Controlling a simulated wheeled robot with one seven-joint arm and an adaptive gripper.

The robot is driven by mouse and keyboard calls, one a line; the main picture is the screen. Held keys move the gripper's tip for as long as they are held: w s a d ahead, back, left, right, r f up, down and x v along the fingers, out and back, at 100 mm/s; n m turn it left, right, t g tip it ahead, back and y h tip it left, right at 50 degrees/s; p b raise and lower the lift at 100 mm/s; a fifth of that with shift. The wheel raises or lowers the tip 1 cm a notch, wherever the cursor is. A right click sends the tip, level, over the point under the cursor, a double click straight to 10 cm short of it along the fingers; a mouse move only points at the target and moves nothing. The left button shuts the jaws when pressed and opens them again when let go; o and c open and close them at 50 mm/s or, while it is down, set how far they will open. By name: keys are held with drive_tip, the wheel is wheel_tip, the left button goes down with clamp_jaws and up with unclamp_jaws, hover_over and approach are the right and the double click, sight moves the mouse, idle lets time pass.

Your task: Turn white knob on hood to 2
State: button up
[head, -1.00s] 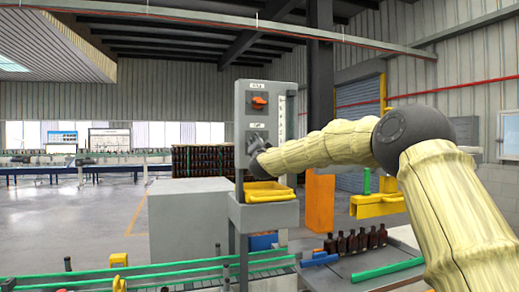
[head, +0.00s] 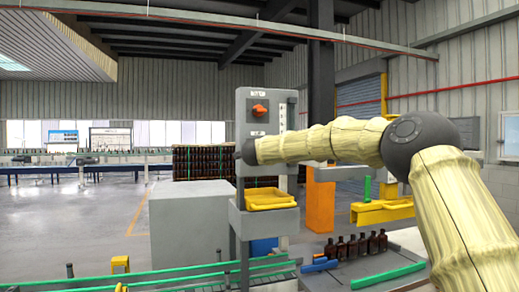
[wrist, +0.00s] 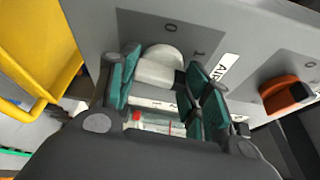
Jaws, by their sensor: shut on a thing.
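The white knob (wrist: 158,68) sits on the grey control panel (wrist: 115,22) in the wrist view. The panel marks "0" and "1" show beside it; no "2" can be made out. My gripper (wrist: 165,75) is shut on the white knob, with teal finger pads on its left and right sides. In the head view the wrist end of my arm covers the white knob and the gripper, in front of the grey hood column (head: 245,100). The knob's exact pointing direction is hard to tell.
An orange knob (head: 259,110) is higher on the column, and shows in the wrist view (wrist: 287,95). A yellow tray (head: 270,206) juts out below. Several amber bottles (head: 360,244) stand to the right. A grey block (head: 190,235) is on the left.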

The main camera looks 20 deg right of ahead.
drive_tip(key=shift+d+m+g+y+p, duration=0.1)
drive_tip(key=shift+m+g+y+p, duration=0.35)
drive_tip(key=shift+m, duration=0.5)
drive_tip(key=shift+m+g+y+p, duration=0.15)
drive_tip(key=shift+m+g+p, duration=0.2)
drive_tip(key=shift+m+p, duration=0.45)
drive_tip(key=shift+m, duration=0.25)
drive_tip(key=o, duration=1)
drive_tip(key=shift+d, duration=0.15)
drive_tip(key=v, duration=1.2)
